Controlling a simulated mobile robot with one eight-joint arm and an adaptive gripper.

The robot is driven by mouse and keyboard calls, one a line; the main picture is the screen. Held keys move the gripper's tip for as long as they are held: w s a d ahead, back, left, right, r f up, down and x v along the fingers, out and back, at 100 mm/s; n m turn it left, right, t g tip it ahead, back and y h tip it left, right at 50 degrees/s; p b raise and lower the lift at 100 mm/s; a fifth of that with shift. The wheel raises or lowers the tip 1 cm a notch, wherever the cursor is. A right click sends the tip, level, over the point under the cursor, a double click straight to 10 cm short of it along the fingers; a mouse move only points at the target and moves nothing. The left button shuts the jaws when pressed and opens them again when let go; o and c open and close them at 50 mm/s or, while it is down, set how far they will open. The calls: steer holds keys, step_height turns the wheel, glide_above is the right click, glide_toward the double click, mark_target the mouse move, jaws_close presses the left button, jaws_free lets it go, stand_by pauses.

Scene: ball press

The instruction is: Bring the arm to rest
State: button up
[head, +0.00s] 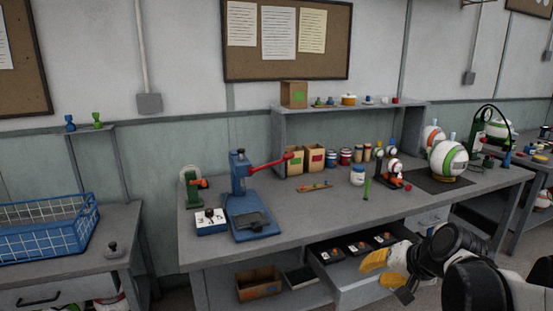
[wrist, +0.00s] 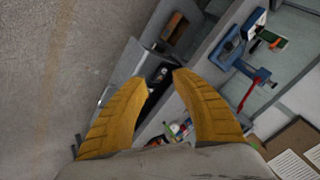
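My arm reaches in from the lower right of the head view. My gripper (head: 374,266) has yellow fingers and hangs in front of the workbench, over the right part of an open drawer (head: 345,293) in the picture. In the wrist view my gripper (wrist: 160,77) has its two fingertips apart, with nothing held between them. The drawer shows beyond the fingertips and holds several dark blocks (head: 358,248). The gripper hides part of the drawer's right side.
The workbench (head: 310,215) carries a blue press (head: 240,185) with a red lever, a shelf (head: 350,112) and a green-and-white ball (head: 449,160). A blue wire basket (head: 45,235) stands on the left table. Open floor shows in the wrist view's left half.

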steer(key=s+a+n+h, duration=0.1)
steer(key=s+a+n, duration=0.1)
steer(key=s, duration=0.7)
steer(key=s+a+n+h, duration=0.2)
steer(key=s+n, duration=0.1)
steer(key=s, duration=0.6)
steer(key=shift+a+r, duration=0.35)
steer(key=shift+r, duration=0.05)
